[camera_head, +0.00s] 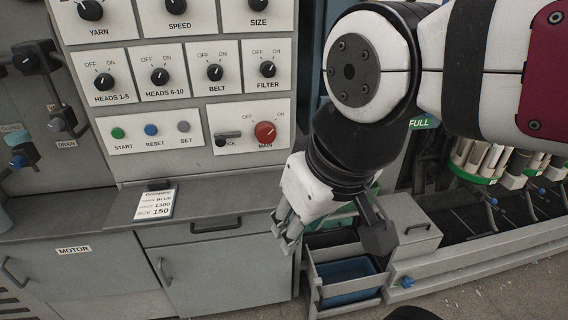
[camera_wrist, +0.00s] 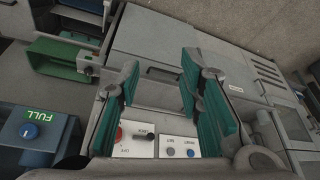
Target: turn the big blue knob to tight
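In the head view, a small blue knob (camera_head: 18,161) shows at the far left edge and another blue spot (camera_head: 407,282) at the bottom. I cannot read "tight" beside any of them. My gripper (camera_head: 288,228) hangs in front of the cabinet, right of the control panel. In the wrist view, my gripper (camera_wrist: 160,105) has its teal-padded fingers apart, with nothing between them. It touches no knob that I can see.
The control panel has several black knobs, a red MAIN knob (camera_head: 265,132) and a blue RESET button (camera_head: 151,130). A card (camera_head: 157,203) lies on the ledge. An open drawer with a blue bin (camera_head: 345,278) is below my gripper. Green-rimmed spindles (camera_head: 480,165) stand at right.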

